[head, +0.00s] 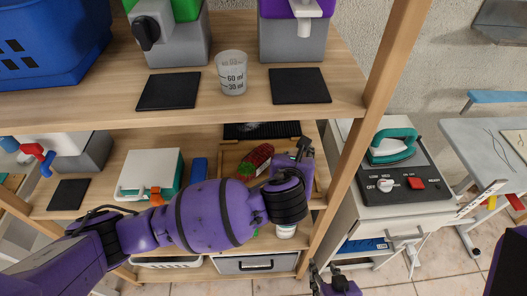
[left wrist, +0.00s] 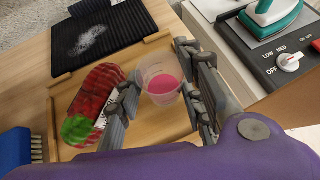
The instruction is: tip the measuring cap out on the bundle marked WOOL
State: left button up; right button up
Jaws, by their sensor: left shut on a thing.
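My left gripper (left wrist: 163,88) is shut on a clear measuring cap (left wrist: 160,76) with pink liquid in its bottom. The cap looks roughly upright in the left wrist view. A red checked bundle with a green end (left wrist: 91,100) lies just left of the cap; it also shows in the head view (head: 256,160). A white label strip on it is partly hidden by a finger, and I cannot read it. In the head view my left gripper (head: 298,152) is just right of the bundle, and the cap is hidden. My right gripper (head: 329,280) is low, empty and open.
The bundle lies on a wooden tray (left wrist: 150,52) beside a dark ribbed mat (left wrist: 100,36) with white powder. A blue brush (left wrist: 20,148) is left. Above, the upper shelf (head: 110,108) holds a marked clear cup (head: 231,73). A wooden post (head: 345,165) and iron panel (head: 400,185) stand right.

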pick_arm(q)
jog(key=shift+w+a+f, duration=0.15)
jog(key=shift+w, duration=0.25)
jog(key=shift+a+n+y, duration=0.2)
jog(key=shift+n+y, duration=0.1)
jog(key=shift+n, duration=0.1)
jog(key=shift+a, duration=0.1)
pick_arm(e)
jog(key=shift+w+d, duration=0.1)
jog(key=shift+d, duration=0.3)
pick_arm(q)
jog(key=shift+a, duration=0.15)
